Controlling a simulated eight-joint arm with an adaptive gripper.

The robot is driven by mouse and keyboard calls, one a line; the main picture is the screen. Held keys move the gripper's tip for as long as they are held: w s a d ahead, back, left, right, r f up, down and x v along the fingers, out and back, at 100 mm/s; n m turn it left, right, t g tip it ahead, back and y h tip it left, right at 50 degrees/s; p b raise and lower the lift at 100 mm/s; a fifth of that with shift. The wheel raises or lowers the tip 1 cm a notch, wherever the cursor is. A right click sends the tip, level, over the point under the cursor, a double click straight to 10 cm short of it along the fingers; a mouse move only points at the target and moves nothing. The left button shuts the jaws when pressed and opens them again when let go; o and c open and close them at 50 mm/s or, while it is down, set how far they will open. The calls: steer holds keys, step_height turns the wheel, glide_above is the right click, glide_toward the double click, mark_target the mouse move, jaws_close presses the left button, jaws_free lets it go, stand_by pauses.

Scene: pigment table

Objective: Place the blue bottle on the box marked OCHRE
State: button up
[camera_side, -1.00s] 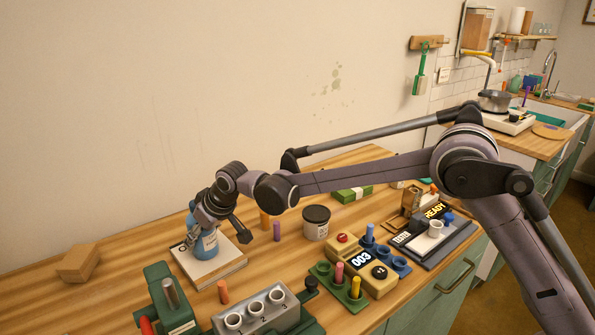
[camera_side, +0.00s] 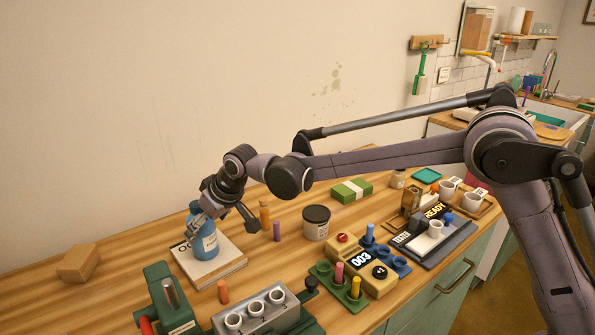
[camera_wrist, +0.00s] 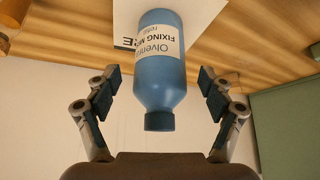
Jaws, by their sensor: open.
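The blue bottle (camera_side: 205,241) stands upright on the flat white-topped box (camera_side: 218,267) at the left of the table. Black lettering shows on the box's left part, mostly hidden behind the bottle and gripper. My gripper (camera_side: 201,223) is open at the bottle. In the wrist view the bottle (camera_wrist: 160,75) lies between the two spread fingers of my gripper (camera_wrist: 160,100), with a visible gap on each side. The bottle has a white label, and part of the box (camera_wrist: 125,30) shows behind it.
A tan block (camera_side: 78,262) lies left of the box. A green device (camera_side: 165,300) and a grey numbered holder (camera_side: 258,310) stand in front. A dark-lidded jar (camera_side: 316,224) and small orange and purple pegs stand to the right. The wall is behind.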

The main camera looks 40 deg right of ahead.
steer(key=v, duration=0.7)
steer(key=s+d+r+m+h, duration=0.15)
steer(key=s+d+r, duration=0.25)
steer(key=s+d, duration=0.95)
steer(key=s+d+f+m, duration=0.1)
steer(key=s+d+f, duration=0.2)
steer(key=s+d, duration=0.3)
steer(key=s+d+f+m+t, duration=0.1)
steer(key=s+d+f, duration=0.3)
steer(key=s+d, duration=0.2)
steer(key=s+h, duration=0.1)
steer(key=s, duration=0.1)
steer(key=shift+s+m, duration=0.35)
steer(key=shift+s, duration=0.05)
